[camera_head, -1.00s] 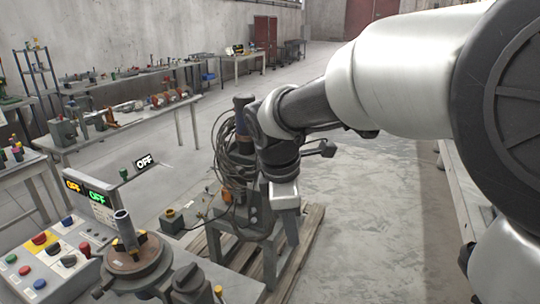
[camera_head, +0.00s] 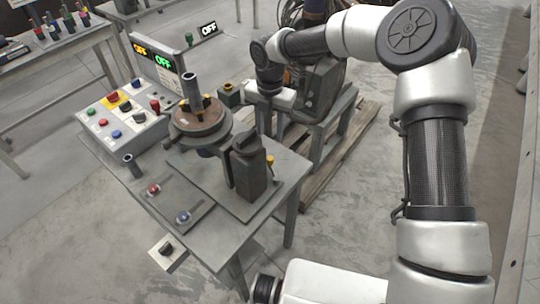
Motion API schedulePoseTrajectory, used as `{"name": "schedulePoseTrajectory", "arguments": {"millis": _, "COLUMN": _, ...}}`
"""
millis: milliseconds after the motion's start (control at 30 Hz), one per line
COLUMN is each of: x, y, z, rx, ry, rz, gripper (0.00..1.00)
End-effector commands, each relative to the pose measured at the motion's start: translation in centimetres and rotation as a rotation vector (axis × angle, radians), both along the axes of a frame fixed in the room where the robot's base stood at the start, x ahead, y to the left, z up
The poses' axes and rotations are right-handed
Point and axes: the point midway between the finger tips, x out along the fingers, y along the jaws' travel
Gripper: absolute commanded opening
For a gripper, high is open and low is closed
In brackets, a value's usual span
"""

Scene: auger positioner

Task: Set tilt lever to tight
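The positioner stands on a grey metal table (camera_head: 200,252), with a round brownish turntable (camera_head: 190,128) carrying an upright grey pipe (camera_head: 192,90). I cannot tell which part is the tilt lever, and no readable "tight" mark shows. A dark upright block (camera_head: 250,165) stands to the right of the turntable. My gripper (camera_head: 268,98) points down beyond the table, right of the turntable and apart from it. Its fingers are too unclear to judge.
A dark machine on a stand (camera_head: 318,90) sits on a wooden pallet (camera_head: 350,135) close behind my gripper. Open floor (camera_head: 345,215) lies right of the table.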

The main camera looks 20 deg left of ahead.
Motion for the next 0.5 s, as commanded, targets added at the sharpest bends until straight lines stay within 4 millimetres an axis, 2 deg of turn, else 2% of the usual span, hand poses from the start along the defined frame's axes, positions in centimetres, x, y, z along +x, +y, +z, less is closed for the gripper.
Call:
{"name": "schedulePoseTrajectory", "arguments": {"millis": 33, "x": -0.2, "y": 0.0, "z": -1.2, "rx": -0.001, "ry": 0.005, "rz": 0.0, "gripper": 0.39}}
{"name": "schedulePoseTrajectory", "arguments": {"millis": 300, "x": -0.2, "y": 0.0, "z": -7.1, "rx": -0.001, "ry": 0.004, "rz": -0.001, "gripper": 0.39}}
{"name": "schedulePoseTrajectory", "arguments": {"millis": 500, "x": -0.1, "y": 0.0, "z": -10.5, "rx": 0.0, "ry": 0.002, "rz": -0.003, "gripper": 0.39}}
